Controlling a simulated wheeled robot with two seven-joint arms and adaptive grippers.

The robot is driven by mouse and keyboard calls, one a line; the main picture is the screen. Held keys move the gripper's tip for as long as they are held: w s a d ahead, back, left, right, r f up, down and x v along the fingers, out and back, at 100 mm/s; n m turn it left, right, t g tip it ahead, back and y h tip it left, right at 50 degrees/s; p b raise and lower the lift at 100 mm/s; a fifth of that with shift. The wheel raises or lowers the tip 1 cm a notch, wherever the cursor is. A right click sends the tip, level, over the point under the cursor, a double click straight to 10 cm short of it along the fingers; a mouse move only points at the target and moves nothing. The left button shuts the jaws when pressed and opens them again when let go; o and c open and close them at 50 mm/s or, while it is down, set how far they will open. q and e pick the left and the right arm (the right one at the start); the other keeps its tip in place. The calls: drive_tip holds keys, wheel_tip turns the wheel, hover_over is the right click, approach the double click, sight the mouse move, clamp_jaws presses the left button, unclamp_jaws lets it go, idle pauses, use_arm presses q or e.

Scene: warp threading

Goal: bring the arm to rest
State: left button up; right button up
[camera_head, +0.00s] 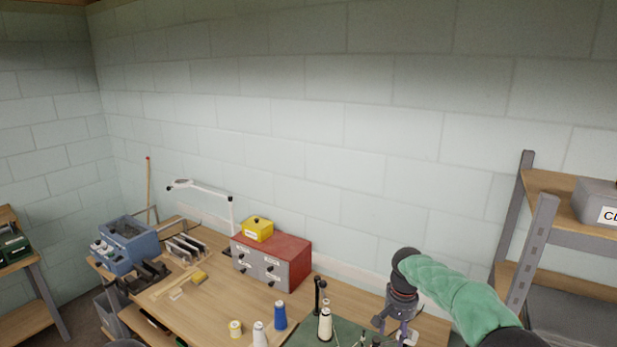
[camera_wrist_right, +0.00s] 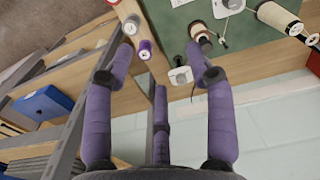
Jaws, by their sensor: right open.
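My right arm, in a green sleeve, comes in from the right in the head view. Its gripper (camera_head: 396,330) points down over the right end of the wooden bench (camera_head: 205,305). In the right wrist view the purple-padded fingers of this gripper (camera_wrist_right: 162,55) are spread apart, with nothing held between them. Beyond the fingertips are the bench edge and a green mat (camera_wrist_right: 188,18). A small white piece (camera_wrist_right: 180,76) lies near the right finger. My left gripper is not in view.
Thread spools, including a blue one (camera_head: 280,315) and a cream one (camera_head: 325,324), stand near the bench front and mat. A red drawer box (camera_head: 285,247) carries a yellow box (camera_head: 258,229). A metal shelf rack (camera_head: 537,230) stands right of my arm. The wall is behind.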

drive_tip(key=s+a+f+n+y, duration=0.1)
drive_tip(key=s+a+f, duration=0.25)
drive_tip(key=f, duration=0.55)
drive_tip(key=s+a+f+y, duration=0.1)
drive_tip(key=s+a+f, duration=0.1)
drive_tip(key=s+f, duration=0.45)
drive_tip(key=s+a+f+n+y, duration=0.1)
drive_tip(key=s+a+f, duration=0.1)
drive_tip(key=f, duration=0.8)
drive_tip(key=s+a+f, duration=0.2)
drive_tip(key=s+f, duration=0.1)
drive_tip(key=s, duration=0.5)
drive_tip(key=s+a+f+m, duration=0.1)
drive_tip(key=s+f, duration=0.1)
drive_tip(key=s, duration=0.5)
drive_tip(key=s+a+f, duration=0.2)
drive_tip(key=s+f, duration=0.1)
drive_tip(key=s, duration=0.5)
use_arm(q)
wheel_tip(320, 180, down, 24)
drive_tip(key=b, duration=2.4)
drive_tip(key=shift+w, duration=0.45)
use_arm(e)
drive_tip(key=d+x, duration=0.2)
drive_tip(key=x, duration=0.8)
drive_tip(key=w+d+f+x, duration=0.1)
drive_tip(key=d+x, duration=0.1)
drive_tip(key=x, duration=0.9)
drive_tip(key=shift+w+d+f+n+y, duration=0.2)
drive_tip(key=shift+f+n+y, duration=0.2)
